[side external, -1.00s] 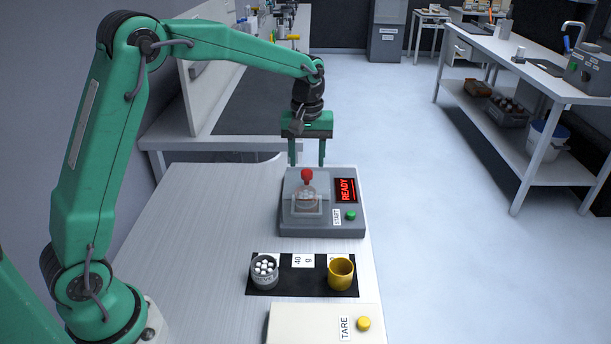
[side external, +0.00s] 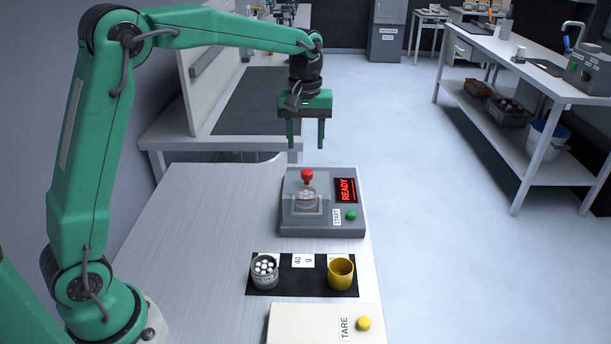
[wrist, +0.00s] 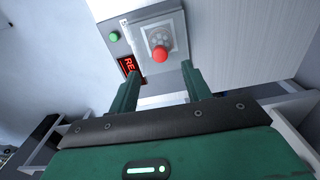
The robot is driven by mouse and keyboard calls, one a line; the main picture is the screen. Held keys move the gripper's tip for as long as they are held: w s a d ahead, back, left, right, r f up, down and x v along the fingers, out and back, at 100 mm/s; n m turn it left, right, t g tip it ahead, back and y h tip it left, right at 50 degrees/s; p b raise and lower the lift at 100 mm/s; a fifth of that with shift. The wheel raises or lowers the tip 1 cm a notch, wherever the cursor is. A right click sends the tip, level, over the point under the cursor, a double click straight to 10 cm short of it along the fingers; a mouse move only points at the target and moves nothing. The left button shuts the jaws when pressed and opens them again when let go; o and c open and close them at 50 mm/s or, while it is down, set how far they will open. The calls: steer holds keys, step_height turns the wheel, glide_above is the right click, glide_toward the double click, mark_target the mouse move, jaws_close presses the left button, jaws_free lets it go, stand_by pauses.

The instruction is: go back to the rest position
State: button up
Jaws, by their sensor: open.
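My gripper (side external: 305,146) is open and empty, with its green fingers pointing down in the air above the grey machine (side external: 290,226). In the wrist view my gripper (wrist: 160,82) shows its two fingers apart, with nothing between them. The machine has a red knob (side external: 307,176) on its clear lid, a red READY display (side external: 346,190) and a green START button (side external: 351,215). Pale pieces show under the lid. The red knob also shows in the wrist view (wrist: 160,54), beyond the fingertips and apart from them.
On a black mat (side external: 290,280) stand a grey cup of white pieces (side external: 265,272) and a yellow cup (side external: 341,272), with a 40 g label. A pale box with a yellow TARE button (side external: 364,323) is at the front. The table's left part (side external: 200,220) is clear.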

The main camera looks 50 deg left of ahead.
steer(key=s+r+m+t, duration=0.1)
steer(key=s+m, duration=0.3)
steer(key=s, duration=0.9)
steer(key=s+d+r+m+t, duration=0.1)
steer(key=s+m+t, duration=0.3)
steer(key=s, duration=1)
steer(key=shift+d+r+m, duration=0.3)
steer(key=shift+r+m, duration=0.1)
steer(key=shift+r, duration=0.15)
